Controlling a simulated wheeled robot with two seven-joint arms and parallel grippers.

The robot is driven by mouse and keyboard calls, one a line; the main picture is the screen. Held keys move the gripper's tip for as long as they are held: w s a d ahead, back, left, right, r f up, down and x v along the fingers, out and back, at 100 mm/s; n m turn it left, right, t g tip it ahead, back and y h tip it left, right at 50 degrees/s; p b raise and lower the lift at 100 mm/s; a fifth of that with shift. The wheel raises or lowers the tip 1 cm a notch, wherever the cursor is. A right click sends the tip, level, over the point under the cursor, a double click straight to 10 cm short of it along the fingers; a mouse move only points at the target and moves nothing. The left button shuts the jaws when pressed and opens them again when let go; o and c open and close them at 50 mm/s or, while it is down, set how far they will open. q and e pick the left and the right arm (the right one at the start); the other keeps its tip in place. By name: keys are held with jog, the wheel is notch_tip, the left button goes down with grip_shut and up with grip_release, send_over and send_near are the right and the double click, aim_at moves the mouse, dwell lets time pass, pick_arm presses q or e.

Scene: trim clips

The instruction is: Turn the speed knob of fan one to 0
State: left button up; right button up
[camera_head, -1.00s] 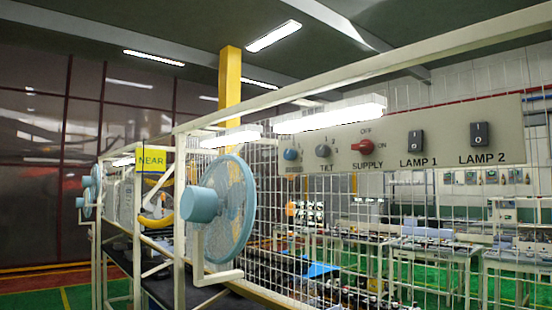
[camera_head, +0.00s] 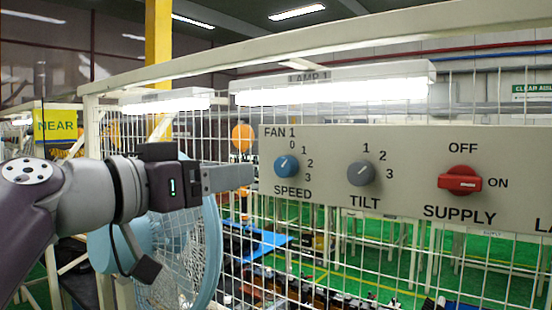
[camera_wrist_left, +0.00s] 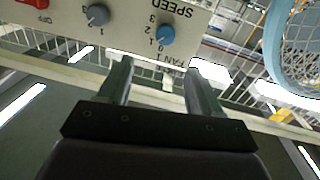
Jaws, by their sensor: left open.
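The blue SPEED knob (camera_head: 286,166) of fan one is on the beige control panel (camera_head: 410,150), under the FAN 1 label and beside the numbers 0 to 3. I cannot tell for certain which number its pale mark points to. My left gripper (camera_head: 248,176) is to the left of the knob, apart from it, with its fingers seen edge-on. In the left wrist view the gripper (camera_wrist_left: 157,68) is open and empty, and the knob (camera_wrist_left: 165,35) appears upside down beyond the fingertips. My right gripper is not in view.
The grey TILT knob (camera_head: 361,173) and red SUPPLY switch (camera_head: 460,181) are to the right on the same panel. The blue fan (camera_head: 205,250) is behind and below my left arm. A wire mesh (camera_head: 350,240) and a bright lamp tube (camera_head: 330,92) surround the panel.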

aim_at(281, 168)
pick_arm(q)
jog(key=p+x, duration=0.2)
jog(key=x, duration=0.2)
jog(key=p+x, duration=0.2)
jog(key=x, duration=0.1)
jog(key=p+x, duration=0.2)
jog(key=x, duration=0.2)
jog(key=shift+w+a, duration=0.2)
jog(key=shift+w, duration=0.35)
jog(key=shift+w+d+f, duration=0.1)
jog(key=shift+d+f, duration=0.05)
jog(key=shift+d, duration=0.2)
jog(key=shift+w+a+f, duration=0.1)
jog(key=shift+c, duration=1.2)
jog(key=c, duration=0.8)
